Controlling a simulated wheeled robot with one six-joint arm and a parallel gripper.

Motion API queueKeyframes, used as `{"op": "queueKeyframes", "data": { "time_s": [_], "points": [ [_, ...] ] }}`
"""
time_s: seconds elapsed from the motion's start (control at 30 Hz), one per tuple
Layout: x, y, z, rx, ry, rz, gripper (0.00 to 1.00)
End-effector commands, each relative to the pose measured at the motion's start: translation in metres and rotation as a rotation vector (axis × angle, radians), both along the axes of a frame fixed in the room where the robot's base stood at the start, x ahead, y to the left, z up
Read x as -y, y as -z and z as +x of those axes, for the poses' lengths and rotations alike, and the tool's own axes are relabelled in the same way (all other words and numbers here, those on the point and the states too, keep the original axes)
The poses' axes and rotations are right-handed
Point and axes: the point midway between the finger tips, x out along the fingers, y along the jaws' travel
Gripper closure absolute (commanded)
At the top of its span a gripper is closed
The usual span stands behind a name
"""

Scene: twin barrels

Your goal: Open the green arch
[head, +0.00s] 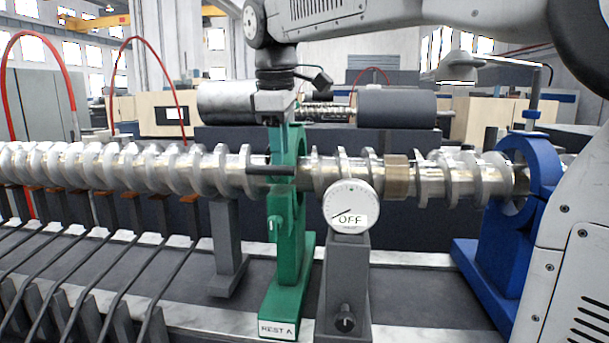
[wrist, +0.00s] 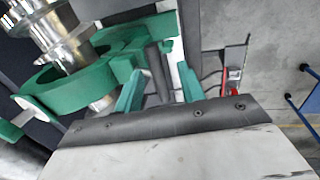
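The green arch (head: 284,215) is a green steady rest labelled REST A. It stands around the long metal screw shaft (head: 160,168), and its ring (wrist: 70,88) circles the shaft in the wrist view. A dark round bar (head: 268,170) sticks out to the left from the arch. My gripper (wrist: 160,72) is above the arch in the head view, with its fingertips hard to make out there. In the wrist view its two green fingers stand apart. A dark bar (wrist: 154,62) shows between them, without clear contact on either side.
A dial gauge (head: 347,207) reading OFF stands on a grey post just right of the arch. A blue rest (head: 525,190) holds the shaft's right end. Grey supports and several dark rods fill the front left. Red hoses (head: 70,85) rise behind.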

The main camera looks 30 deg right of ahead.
Motion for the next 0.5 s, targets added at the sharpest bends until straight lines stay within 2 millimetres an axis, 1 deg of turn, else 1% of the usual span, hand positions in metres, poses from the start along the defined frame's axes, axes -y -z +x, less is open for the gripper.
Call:
{"op": "queueKeyframes", "data": {
  "time_s": [0.03,0.1,0.3,0.5],
  "points": [
    [0.002,0.005,-0.009,0.000,0.024,0.006,0.61],
    [0.004,0.011,-0.020,0.000,0.059,0.016,0.61],
    [0.008,0.027,-0.048,0.005,0.151,0.043,0.61],
    [0.011,0.039,-0.067,0.008,0.218,0.061,0.61]
  ]
}}
